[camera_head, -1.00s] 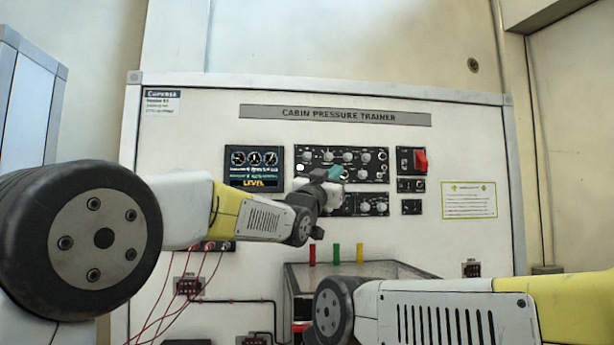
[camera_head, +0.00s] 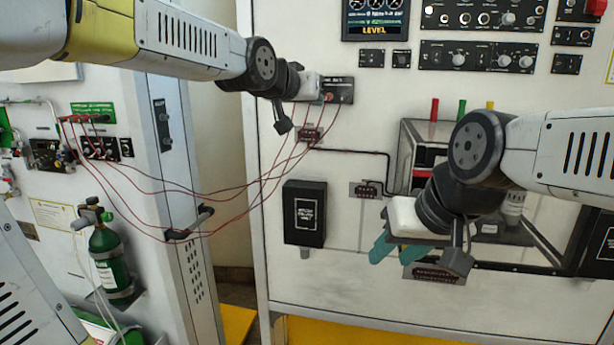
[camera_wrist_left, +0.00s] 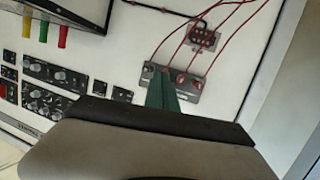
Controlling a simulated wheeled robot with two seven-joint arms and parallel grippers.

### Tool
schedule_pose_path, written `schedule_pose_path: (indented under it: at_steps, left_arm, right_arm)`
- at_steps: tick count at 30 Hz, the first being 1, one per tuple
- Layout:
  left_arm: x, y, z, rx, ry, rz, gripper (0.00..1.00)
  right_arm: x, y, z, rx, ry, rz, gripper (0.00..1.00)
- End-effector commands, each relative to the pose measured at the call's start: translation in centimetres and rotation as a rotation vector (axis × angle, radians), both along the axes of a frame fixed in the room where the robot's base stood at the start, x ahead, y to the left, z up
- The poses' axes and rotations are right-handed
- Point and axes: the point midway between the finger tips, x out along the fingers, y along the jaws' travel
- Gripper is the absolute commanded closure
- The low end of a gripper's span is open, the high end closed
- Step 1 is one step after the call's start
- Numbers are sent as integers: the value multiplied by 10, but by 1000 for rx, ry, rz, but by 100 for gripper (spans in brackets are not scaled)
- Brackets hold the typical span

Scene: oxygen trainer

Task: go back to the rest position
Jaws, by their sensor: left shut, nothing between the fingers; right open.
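My left gripper's white body (camera_head: 311,88) is in front of the trainer panel, next to a small jack plate (camera_head: 340,91) with red leads. In the left wrist view, the left gripper's teal fingers (camera_wrist_left: 162,90) are together and empty, overlapping the jack plate (camera_wrist_left: 183,84); I cannot tell whether they touch it. My right gripper (camera_head: 394,251) is open and empty, its teal fingers pointing down-left in front of the panel's lower part. Its wrist hides part of the box behind it.
Red wires (camera_head: 225,190) hang in loops between the jack plate and the left cabinet. A green oxygen cylinder (camera_head: 112,262) stands at the left. A black box (camera_head: 304,213) is on the panel. Red, green and yellow posts (camera_head: 462,108) stand near my right arm.

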Motion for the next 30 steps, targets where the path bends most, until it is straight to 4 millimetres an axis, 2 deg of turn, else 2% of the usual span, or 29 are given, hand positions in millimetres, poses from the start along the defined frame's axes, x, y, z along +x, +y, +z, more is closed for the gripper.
schedule_pose_path:
  at_steps: [1,3,5,6,9,12,15,18,21,30]
  left_arm:
    - [-19,30,-19,12,69,34,100]
    - [-49,62,-52,32,178,72,100]
    - [-78,85,-79,50,267,101,100]
    - [-98,100,-97,60,326,122,100]
    - [-150,127,-140,81,468,168,100]
    - [-196,145,-175,97,586,204,100]
    - [-230,154,-200,106,672,231,100]
    - [-249,158,-214,112,723,245,100]
    - [-257,160,-220,114,743,249,100]
    - [-257,159,-220,114,743,248,100]
  right_arm:
    - [0,0,0,0,0,0,60]
    - [0,0,0,0,0,0,60]
    - [0,0,0,0,0,0,60]
    - [0,0,0,0,0,0,60]
    - [0,0,0,0,0,0,60]
    - [0,0,0,0,0,0,60]
    - [0,0,0,0,0,0,60]
    - [0,0,0,0,0,0,60]
    - [0,0,0,0,0,0,60]
    - [0,0,0,0,0,0,60]
